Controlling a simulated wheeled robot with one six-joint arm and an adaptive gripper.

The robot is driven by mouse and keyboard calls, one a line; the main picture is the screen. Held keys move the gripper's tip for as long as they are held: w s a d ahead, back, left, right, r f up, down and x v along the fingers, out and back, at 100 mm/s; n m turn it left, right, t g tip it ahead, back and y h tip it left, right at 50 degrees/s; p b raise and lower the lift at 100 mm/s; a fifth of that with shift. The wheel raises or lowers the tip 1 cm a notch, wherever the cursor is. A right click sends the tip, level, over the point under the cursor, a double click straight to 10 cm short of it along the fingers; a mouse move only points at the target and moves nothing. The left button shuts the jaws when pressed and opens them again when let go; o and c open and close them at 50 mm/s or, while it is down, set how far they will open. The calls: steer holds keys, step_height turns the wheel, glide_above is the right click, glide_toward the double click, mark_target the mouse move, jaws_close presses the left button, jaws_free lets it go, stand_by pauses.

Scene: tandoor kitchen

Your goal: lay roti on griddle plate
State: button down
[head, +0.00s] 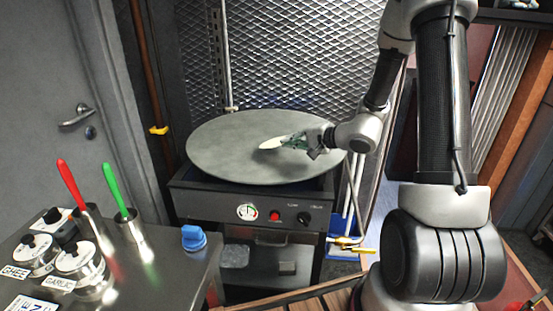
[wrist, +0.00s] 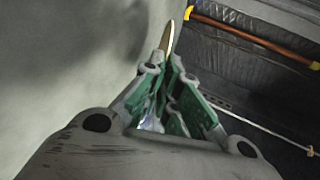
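The roti (head: 272,143) is a small pale, thin piece at the tips of my gripper (head: 288,141) in the head view. In the wrist view the roti (wrist: 167,38) shows edge-on as a narrow tan sliver between the green fingers of my gripper (wrist: 168,66), which is shut on it. The griddle plate (head: 225,150) is a wide grey disc on a dark stove. The gripper and roti are over the right-middle part of the plate. I cannot tell whether the roti touches it. The plate (wrist: 60,60) fills the left of the wrist view.
The black stove front has a gauge, a red button and a knob (head: 303,219). A yellow-handled gas valve (head: 357,251) is at its lower right. A steel counter (head: 150,265) at lower left holds lidded pots, red- and green-handled utensils and a blue item (head: 194,238). The plate's left side is bare.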

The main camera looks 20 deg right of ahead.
steer(key=shift+f, duration=1.75)
steer(key=c, duration=1.8)
jaws_free()
steer(key=shift+d, duration=0.1)
steer(key=shift+v, duration=4)
